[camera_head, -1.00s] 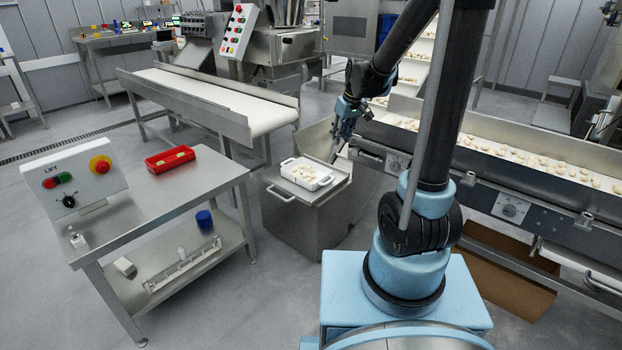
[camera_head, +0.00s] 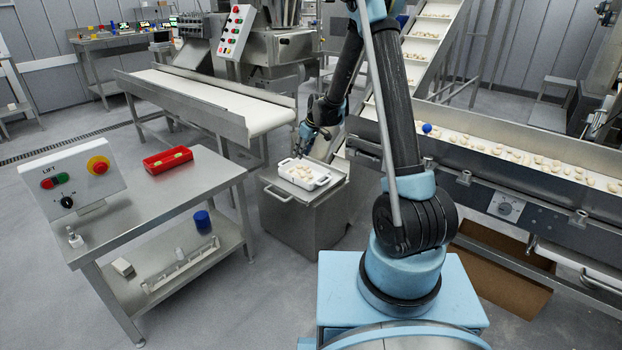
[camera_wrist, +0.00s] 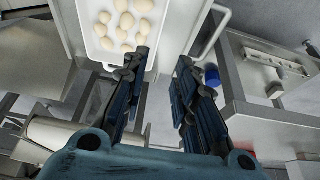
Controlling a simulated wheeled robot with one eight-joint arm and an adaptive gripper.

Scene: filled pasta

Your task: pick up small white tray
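The small white tray (camera_head: 318,184) holds several pale pasta pieces and sits on a steel box-like stand (camera_head: 300,212) in the middle of the head view. My gripper (camera_head: 303,149) is just above and behind the tray in the head view. In the wrist view its two fingers (camera_wrist: 160,72) are apart with nothing between them. The left fingertip overlaps the tray's near edge in the picture; I cannot tell whether it touches.
A steel table (camera_head: 125,215) at left carries a red tray (camera_head: 168,158) and a lift control panel (camera_head: 75,184). A white conveyor (camera_head: 215,98) stands behind, and a pasta conveyor (camera_head: 520,160) runs at right.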

